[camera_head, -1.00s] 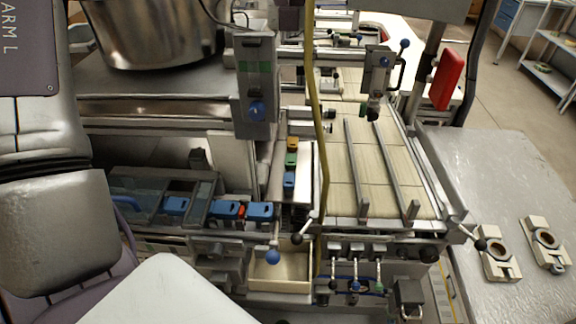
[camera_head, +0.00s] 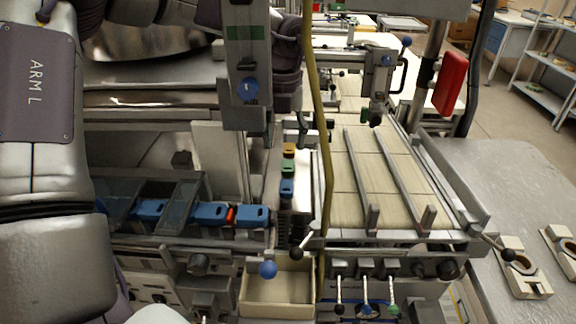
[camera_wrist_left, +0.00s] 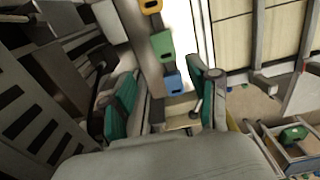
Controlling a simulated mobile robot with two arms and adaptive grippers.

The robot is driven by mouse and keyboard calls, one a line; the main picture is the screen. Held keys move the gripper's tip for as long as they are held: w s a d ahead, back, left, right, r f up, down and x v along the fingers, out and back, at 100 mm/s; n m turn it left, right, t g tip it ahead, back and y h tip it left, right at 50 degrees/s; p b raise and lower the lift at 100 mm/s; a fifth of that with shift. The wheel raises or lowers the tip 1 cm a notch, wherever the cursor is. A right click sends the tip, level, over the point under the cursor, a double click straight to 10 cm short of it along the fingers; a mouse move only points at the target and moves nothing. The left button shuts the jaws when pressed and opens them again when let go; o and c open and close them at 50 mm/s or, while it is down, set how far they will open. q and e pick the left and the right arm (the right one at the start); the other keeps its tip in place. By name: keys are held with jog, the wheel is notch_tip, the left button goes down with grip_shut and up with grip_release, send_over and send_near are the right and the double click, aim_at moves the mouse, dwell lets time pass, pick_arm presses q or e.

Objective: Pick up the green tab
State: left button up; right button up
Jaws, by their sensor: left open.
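The green tab (camera_head: 288,168) stands in a short row on a narrow track, between a yellow tab (camera_head: 289,150) behind it and a blue tab (camera_head: 287,187) in front. In the left wrist view the green tab (camera_wrist_left: 162,46) is beyond and between the fingers, with the blue tab (camera_wrist_left: 173,82) nearer. My left gripper (camera_head: 304,130) hangs behind the row in the head view, partly hidden by a grey upright. Its teal-padded fingers (camera_wrist_left: 165,100) are apart with nothing gripped. My right gripper is in neither view.
A grey upright (camera_head: 247,75) and a yellow pole (camera_head: 319,120) stand close to the row. Several blue blocks (camera_head: 210,213) sit in a channel at left. An open tray (camera_head: 279,310) is in front. A slatted conveyor bed (camera_head: 350,200) lies right.

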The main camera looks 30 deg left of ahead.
aim_at(288, 169)
pick_arm(q)
jog(key=shift+f, duration=0.75)
jog(key=shift+d+f, duration=0.15)
jog(key=shift+f, duration=0.1)
jog(key=f, duration=0.1)
jog(key=f+p, duration=0.1)
jog(key=f, duration=0.1)
jog(key=f+p, duration=0.1)
jog(key=shift+d+f, duration=0.3)
jog(key=shift+f, duration=0.05)
jog(key=c, duration=0.8)
